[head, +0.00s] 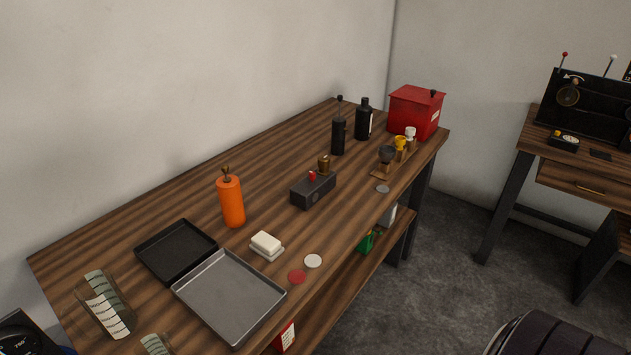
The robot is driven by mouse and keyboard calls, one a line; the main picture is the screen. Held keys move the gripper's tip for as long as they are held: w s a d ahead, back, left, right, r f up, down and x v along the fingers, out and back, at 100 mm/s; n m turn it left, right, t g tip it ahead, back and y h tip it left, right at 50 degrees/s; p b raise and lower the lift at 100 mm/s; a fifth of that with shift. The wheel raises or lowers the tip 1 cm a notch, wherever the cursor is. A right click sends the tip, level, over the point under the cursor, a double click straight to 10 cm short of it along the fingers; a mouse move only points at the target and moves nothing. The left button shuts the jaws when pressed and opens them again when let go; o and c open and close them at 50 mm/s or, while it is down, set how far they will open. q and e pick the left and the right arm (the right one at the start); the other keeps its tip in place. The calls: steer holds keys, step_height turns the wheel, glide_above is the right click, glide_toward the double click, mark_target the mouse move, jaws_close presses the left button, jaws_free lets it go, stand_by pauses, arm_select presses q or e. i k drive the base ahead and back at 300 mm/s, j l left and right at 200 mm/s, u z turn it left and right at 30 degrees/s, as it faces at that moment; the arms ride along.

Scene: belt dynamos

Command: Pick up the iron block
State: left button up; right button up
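A dark grey rectangular block (313,191) lies near the middle of the wooden workbench, close to its front edge. It is the thing that looks most like the iron block, but I cannot tell its material. A small red knob (312,176) shows at its top and a brass-brown piece (324,164) stands at or just behind it; I cannot tell whether they are attached. Neither of my grippers is in view.
The workbench (200,200) carries an orange bottle (231,202), black tray (176,250), grey metal tray (229,296), white block on a dish (266,244), black bottles (338,135), and red box (416,112). A second desk (580,181) stands right across open floor.

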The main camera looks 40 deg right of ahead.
mark_target(306, 193)
steer(key=i+l+u, duration=0.1)
steer(key=l, duration=0.5)
steer(key=i+l+u, duration=0.1)
steer(key=l, duration=1.15)
steer(key=i+u, duration=0.05)
